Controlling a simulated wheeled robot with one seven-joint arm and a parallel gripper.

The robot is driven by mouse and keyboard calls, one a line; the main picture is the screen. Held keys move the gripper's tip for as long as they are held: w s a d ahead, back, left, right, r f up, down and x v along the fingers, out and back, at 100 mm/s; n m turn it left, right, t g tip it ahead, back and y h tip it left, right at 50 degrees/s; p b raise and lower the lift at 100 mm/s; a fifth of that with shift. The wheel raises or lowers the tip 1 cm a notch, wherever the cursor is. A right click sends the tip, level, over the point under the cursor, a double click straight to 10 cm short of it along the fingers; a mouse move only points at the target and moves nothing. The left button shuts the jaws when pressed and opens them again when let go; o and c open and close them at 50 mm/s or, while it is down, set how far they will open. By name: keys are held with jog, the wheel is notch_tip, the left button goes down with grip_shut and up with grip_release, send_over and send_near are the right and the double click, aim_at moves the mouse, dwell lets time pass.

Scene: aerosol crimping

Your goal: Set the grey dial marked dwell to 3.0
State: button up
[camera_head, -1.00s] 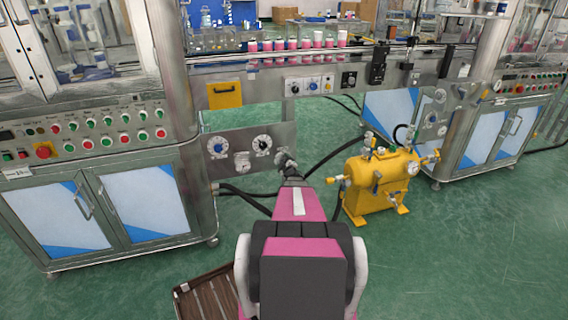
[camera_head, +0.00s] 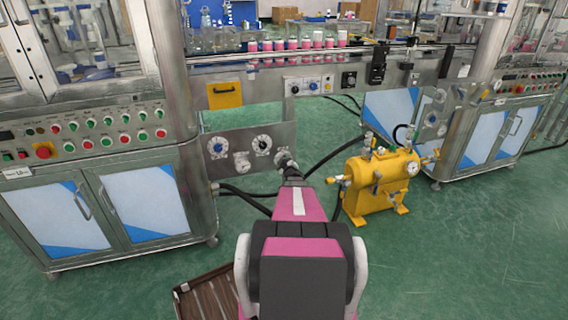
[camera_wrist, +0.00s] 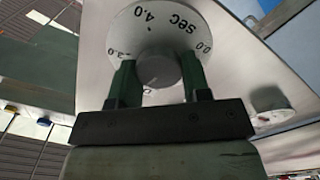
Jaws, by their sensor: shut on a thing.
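The grey dial (camera_wrist: 160,68) fills the top of the wrist view. It has a round pale scale with black print, seen upside down: "SEC", 4.0, 3.0 at the left and 0.0 at the right. My gripper (camera_wrist: 160,80) is shut on its knob, one green-grey finger on each side. No pointer can be clearly read; the fingers and gripper body hide part of the scale. The word dwell is not legible. In the head view my gripper (camera_head: 286,162) is at the lower right of the steel dial panel (camera_head: 281,133) and covers the dial there.
A blue-knobbed dial (camera_head: 217,147), a black-knobbed dial (camera_head: 262,144) and a pale knob (camera_head: 242,162) sit left of my gripper. A yellow tank (camera_head: 375,188) with valves stands close at the right. Black hoses (camera_head: 330,158) run nearby. Green floor lies open in front.

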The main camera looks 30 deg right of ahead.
jog(key=m, duration=1.1)
jog(key=shift+d, duration=0.15)
dwell(0.3)
jog(key=o, duration=0.9)
jog(key=shift+s, duration=0.15)
jog(key=v, duration=1)
jog(key=shift+s, duration=0.3)
